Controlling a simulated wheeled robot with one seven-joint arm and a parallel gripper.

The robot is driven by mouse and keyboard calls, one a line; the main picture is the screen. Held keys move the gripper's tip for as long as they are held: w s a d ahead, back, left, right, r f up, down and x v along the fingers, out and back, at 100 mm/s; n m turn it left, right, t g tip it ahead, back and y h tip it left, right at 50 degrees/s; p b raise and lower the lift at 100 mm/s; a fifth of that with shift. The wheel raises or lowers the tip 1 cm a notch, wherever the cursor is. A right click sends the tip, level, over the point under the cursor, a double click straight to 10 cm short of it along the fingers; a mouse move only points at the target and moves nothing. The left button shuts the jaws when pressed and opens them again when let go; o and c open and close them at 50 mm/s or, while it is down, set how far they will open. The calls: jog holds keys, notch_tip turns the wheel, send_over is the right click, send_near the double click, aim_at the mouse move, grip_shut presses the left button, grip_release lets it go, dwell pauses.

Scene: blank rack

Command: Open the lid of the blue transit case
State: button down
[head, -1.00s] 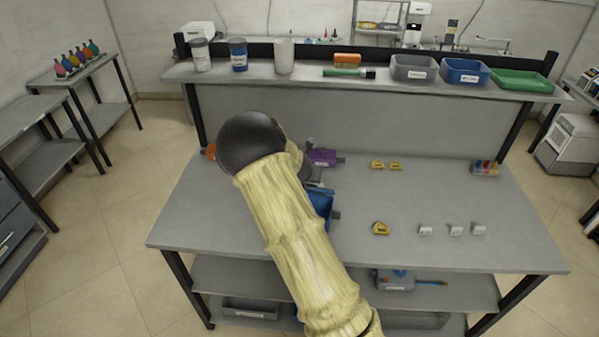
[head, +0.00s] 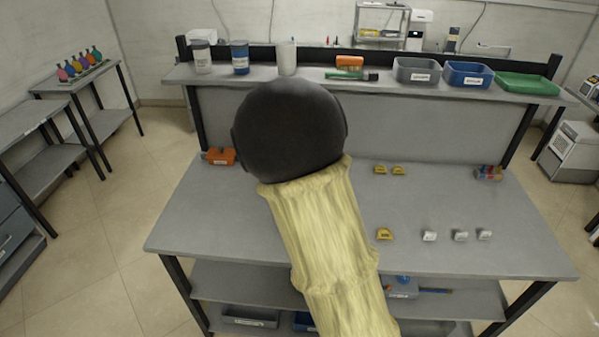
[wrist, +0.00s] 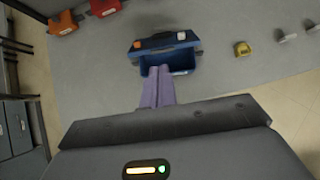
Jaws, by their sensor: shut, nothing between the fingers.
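The blue transit case (wrist: 181,61) sits on the table in the wrist view. Its darker blue upper part (wrist: 163,46) is at the far side, with an orange and a white patch on it. A brighter blue area shows below this part; I cannot tell for sure how far the lid stands open. My gripper (wrist: 160,70) is shut and empty, its purple fingers overlapping the near side of the case. I cannot tell whether they touch it. In the head view, my arm hides the case and the fingers.
An orange case (head: 221,156) stands at the table's back left; orange and red cases (wrist: 103,7) show in the wrist view. Yellow pieces (head: 384,234) and white pieces (head: 460,236) stand to the right. A raised shelf (head: 330,82) with jars and bins runs behind.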

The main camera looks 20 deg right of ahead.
jog(key=shift+v, duration=1.15)
jog(key=c, duration=1.6)
grip_release()
jog(key=shift+s, duration=0.15)
jog(key=shift+o, duration=0.2)
jog(key=s+f+m+g+y+b, duration=0.1)
jog(key=s+f+m, duration=0.3)
jog(key=s+m, duration=0.6)
jog(key=m+g, duration=0.1)
jog(key=m, duration=0.3)
jog(key=shift+s+y, duration=0.2)
jog(key=shift+y, duration=0.1)
jog(key=s+a+f+m+g+y, duration=0.1)
jog(key=s+m, duration=0.5)
jog(key=m, duration=0.2)
jog(key=s+a+f+m+g+y+b, duration=0.1)
jog(key=s+a+f+m, duration=0.1)
jog(key=s+m, duration=0.4)
jog(key=shift+s+a+m+g, duration=0.25)
jog(key=shift+a+m+g, duration=0.1)
jog(key=shift+m, duration=0.85)
